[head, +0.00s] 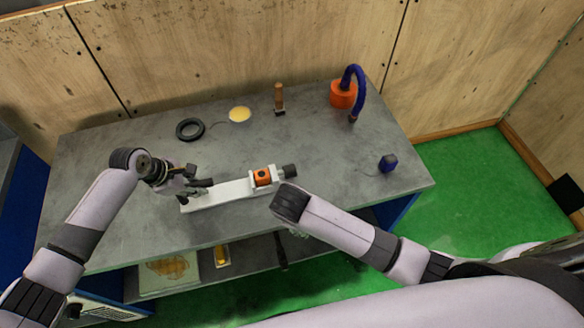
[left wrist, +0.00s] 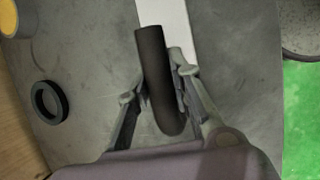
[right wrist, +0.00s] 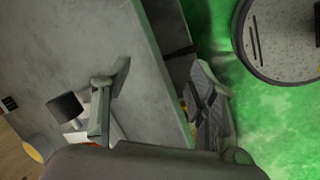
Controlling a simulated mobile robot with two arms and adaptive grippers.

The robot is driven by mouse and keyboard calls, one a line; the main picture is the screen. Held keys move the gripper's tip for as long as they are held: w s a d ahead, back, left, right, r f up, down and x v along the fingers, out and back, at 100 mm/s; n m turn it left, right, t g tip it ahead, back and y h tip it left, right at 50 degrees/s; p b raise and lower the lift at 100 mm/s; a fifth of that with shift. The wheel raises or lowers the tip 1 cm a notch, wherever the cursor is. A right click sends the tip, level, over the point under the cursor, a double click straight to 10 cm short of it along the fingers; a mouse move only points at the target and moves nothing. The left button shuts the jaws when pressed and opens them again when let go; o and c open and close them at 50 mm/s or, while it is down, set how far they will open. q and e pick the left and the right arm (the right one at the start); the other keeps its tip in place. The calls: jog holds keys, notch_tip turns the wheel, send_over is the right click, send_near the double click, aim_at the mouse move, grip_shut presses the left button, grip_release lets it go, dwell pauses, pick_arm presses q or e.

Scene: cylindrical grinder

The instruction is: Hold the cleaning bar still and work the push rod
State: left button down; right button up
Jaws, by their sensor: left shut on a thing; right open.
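The white bar (head: 222,192) lies on the grey workbench, with an orange block (head: 262,177) and a dark knob (head: 289,170) at its right end. My left gripper (head: 196,189) is at the bar's left end. In the left wrist view its fingers (left wrist: 155,95) are shut on a dark cylindrical handle (left wrist: 155,75), beside the white bar (left wrist: 180,25). My right gripper (right wrist: 163,80) is open and empty, its fingers either side of the bench's front edge. The knob (right wrist: 66,107) is left of its fingers, apart from them. In the head view my right arm mostly hides this gripper.
On the bench (head: 330,150) are a black ring (head: 190,129), a yellow disc (head: 240,114), a wooden-handled brush (head: 279,97), an orange pot with a blue hose (head: 343,95) and a blue item (head: 388,163). A lower shelf (head: 200,267) holds objects.

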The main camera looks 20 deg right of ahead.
aim_at(293, 168)
jog(key=w+d+r+n+y, duration=0.1)
jog(key=w, duration=0.1)
jog(key=w+d+r+n+g+y, duration=0.1)
jog(key=w+r, duration=0.1)
jog(key=w, duration=0.1)
jog(key=w+d+r+n+y, duration=0.1)
jog(key=w+r, duration=0.1)
jog(key=w, duration=0.1)
jog(key=shift+d+n, duration=0.25)
jog(key=shift+n, duration=0.15)
jog(key=w+d+r+n+y, duration=0.2)
jog(key=w+r+n+y, duration=0.2)
jog(key=w+r, duration=0.25)
jog(key=x, duration=1.1)
jog(key=shift+s+a+f, duration=0.15)
jog(key=shift+a+f, duration=0.1)
jog(key=shift+a, duration=0.1)
grip_shut()
